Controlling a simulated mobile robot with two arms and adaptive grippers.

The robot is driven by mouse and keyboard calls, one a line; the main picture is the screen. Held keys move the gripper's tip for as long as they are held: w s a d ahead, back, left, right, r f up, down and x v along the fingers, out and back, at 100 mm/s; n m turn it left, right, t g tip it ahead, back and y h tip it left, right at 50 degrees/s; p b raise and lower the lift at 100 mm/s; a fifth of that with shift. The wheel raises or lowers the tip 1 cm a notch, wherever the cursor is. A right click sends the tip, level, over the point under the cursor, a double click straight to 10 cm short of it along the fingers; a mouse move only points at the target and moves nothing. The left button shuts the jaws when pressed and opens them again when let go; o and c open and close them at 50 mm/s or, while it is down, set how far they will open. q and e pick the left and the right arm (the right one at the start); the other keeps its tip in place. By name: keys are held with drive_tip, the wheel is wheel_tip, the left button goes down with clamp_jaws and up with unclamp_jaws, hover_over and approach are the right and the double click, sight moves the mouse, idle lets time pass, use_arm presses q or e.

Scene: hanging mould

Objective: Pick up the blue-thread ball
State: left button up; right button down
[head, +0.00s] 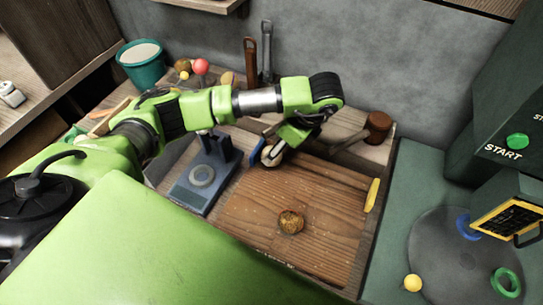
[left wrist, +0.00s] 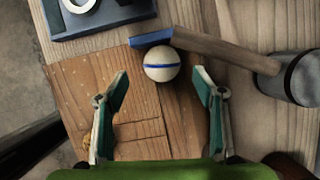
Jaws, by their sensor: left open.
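The blue-thread ball (left wrist: 161,72) is pale with a blue band around it. In the left wrist view it lies on the wooden board, just beyond my fingertips and roughly centred between them. My left gripper (left wrist: 161,90) is open, with a green finger on each side and nothing between them. In the head view my left gripper (head: 278,150) reaches down over the board's back left part. A pale round shape at its tip there may be the ball, but the gripper partly hides it. My right gripper is not in view.
A blue bar (left wrist: 150,38) lies right behind the ball. A mallet (head: 377,125) lies at the back right. A blue-grey stand (head: 197,187) is left of the board (head: 325,245). A brown ball (head: 291,222) sits near the board's front. A yellow piece (head: 372,195) is at its right edge.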

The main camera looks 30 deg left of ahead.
use_arm(q)
drive_tip(key=shift+d+p+x, duration=0.2)
drive_tip(key=shift+p+x, duration=0.6)
drive_tip(key=shift+x, duration=2.3)
drive_tip(key=shift+w+f, duration=0.1)
drive_tip(key=shift+c, duration=0.5)
drive_tip(key=c, duration=1.3)
drive_tip(key=shift+o, duration=0.2)
